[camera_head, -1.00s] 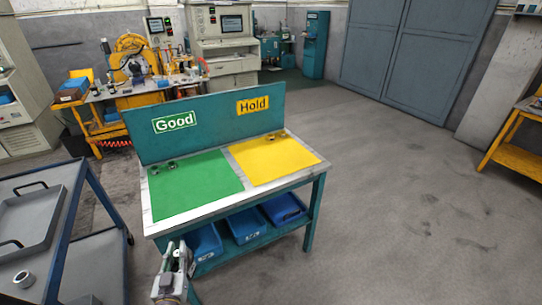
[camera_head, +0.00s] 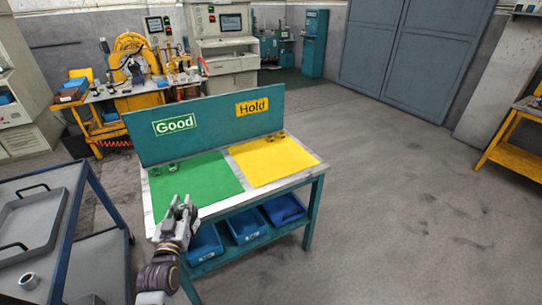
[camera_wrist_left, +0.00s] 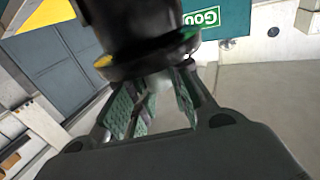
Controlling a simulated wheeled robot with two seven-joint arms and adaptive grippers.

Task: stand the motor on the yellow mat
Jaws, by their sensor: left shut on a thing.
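The yellow mat (camera_head: 273,160) lies on the right half of the table top, below the "Hold" sign, and most of it is bare. The motor, a dark round body with a wider flange (camera_wrist_left: 135,30), fills the top middle of the left wrist view. My left gripper (camera_head: 182,206) is shut on it, with its pads on either side of the lower part. In the head view this gripper is over the front left edge of the table, left of the yellow mat. The motor is not clearly distinguishable there. My right gripper is not in view.
A green mat (camera_head: 195,186) lies left of the yellow one. Small metal parts (camera_head: 270,138) sit at the yellow mat's back edge. A teal back panel (camera_head: 210,128) rises behind. Blue bins (camera_head: 245,224) stand below. A cart (camera_head: 105,205) with a grey tray is at left.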

